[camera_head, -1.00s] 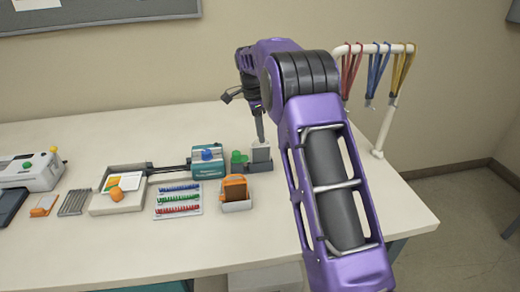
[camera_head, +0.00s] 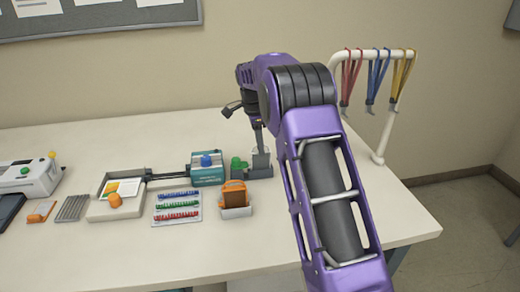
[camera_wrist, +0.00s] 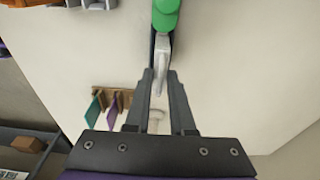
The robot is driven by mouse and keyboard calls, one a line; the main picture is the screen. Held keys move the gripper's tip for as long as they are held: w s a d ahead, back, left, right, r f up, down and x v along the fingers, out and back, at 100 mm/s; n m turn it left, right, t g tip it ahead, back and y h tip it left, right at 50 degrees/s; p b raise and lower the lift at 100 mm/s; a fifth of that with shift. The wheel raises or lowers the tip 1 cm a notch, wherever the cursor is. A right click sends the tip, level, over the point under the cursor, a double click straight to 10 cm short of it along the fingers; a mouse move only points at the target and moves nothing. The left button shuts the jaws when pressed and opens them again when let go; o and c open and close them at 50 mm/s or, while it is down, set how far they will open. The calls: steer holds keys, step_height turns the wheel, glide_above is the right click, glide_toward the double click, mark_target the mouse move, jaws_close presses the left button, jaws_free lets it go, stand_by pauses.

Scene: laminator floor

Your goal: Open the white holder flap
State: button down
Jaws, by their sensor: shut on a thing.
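The white holder flap (camera_head: 261,161) is a small pale piece at the grey holder (camera_head: 262,172) near the middle of the table. Its pale narrow part (camera_wrist: 162,58) also shows in the wrist view, between my fingertips. My gripper (camera_wrist: 161,80) is shut on this pale part, its two dark fingers on either side. In the head view my gripper (camera_head: 259,150) reaches down onto the holder from above. A green holder piece (camera_head: 238,164) stands just left of the flap; green (camera_wrist: 166,12) also shows at the top of the wrist view. The flap's hinge cannot be made out.
A teal box (camera_head: 207,170) with a blue knob stands left of the holder. An orange item sits in a grey tray (camera_head: 236,211) in front. A lanyard stand (camera_head: 385,130) rises at the right. A wooden rack (camera_wrist: 124,97) shows in the wrist view.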

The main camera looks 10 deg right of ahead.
steer(key=shift+d+r+p, duration=0.45)
steer(key=shift+p, duration=0.1)
stand_by(0.4)
steer(key=shift+d+r, duration=0.15)
steer(key=shift+d, duration=0.1)
steer(key=shift+d+p, duration=0.15)
steer(key=shift+p, duration=0.15)
steer(key=shift+d+r+p, duration=0.2)
steer(key=shift+d+p, duration=0.2)
steer(key=shift+d, duration=0.1)
